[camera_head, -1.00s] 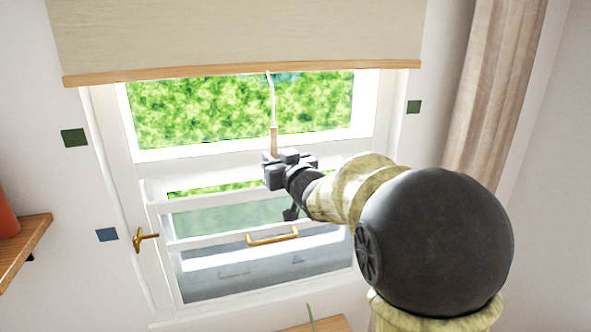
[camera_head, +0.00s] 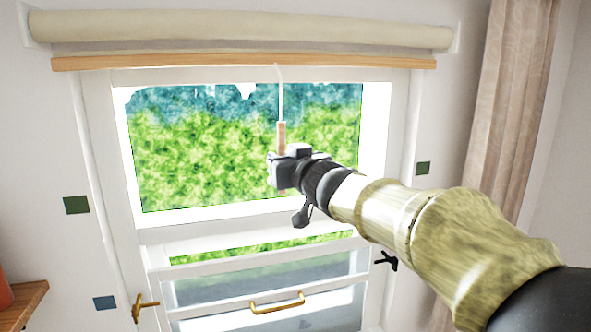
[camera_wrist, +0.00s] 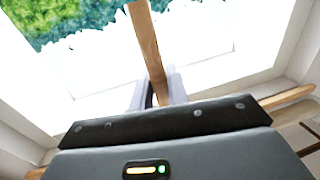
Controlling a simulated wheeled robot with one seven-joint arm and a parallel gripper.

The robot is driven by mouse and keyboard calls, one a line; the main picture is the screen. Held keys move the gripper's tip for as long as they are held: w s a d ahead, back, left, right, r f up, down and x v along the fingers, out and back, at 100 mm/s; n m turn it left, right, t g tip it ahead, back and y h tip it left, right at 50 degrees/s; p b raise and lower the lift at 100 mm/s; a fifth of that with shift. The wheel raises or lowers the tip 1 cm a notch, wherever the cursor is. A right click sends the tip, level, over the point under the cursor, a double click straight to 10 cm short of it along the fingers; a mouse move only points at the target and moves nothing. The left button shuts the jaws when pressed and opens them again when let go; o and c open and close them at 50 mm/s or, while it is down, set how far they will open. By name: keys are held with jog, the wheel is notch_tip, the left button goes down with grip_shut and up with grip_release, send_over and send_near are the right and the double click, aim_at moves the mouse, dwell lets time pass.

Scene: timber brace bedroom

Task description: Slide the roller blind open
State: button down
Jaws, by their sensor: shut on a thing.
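The roller blind (camera_head: 240,28) is rolled up near the top of the window, with a narrow strip of fabric below the roll. Its wooden bottom bar (camera_head: 180,62) hangs level just above the glass. A white cord runs down from the bar to a wooden pull handle (camera_head: 281,135). My gripper (camera_head: 284,167) is shut on the handle, in front of the upper pane. In the wrist view the handle (camera_wrist: 148,50) stands out between the two fingers (camera_wrist: 158,92), slightly tilted. Part of the handle is hidden by the fingers.
The window frame (camera_head: 190,233) has a brass pull (camera_head: 277,303) on its lower sash and a brass latch (camera_head: 144,305) at left. A dark latch (camera_head: 386,261) is at right. A curtain (camera_head: 505,110) hangs at right, and a wooden shelf (camera_head: 22,300) is at lower left.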

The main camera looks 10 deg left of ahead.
jog(key=shift+r, duration=0.15)
jog(key=c, duration=1.4)
grip_release()
jog(key=shift+d, duration=0.15)
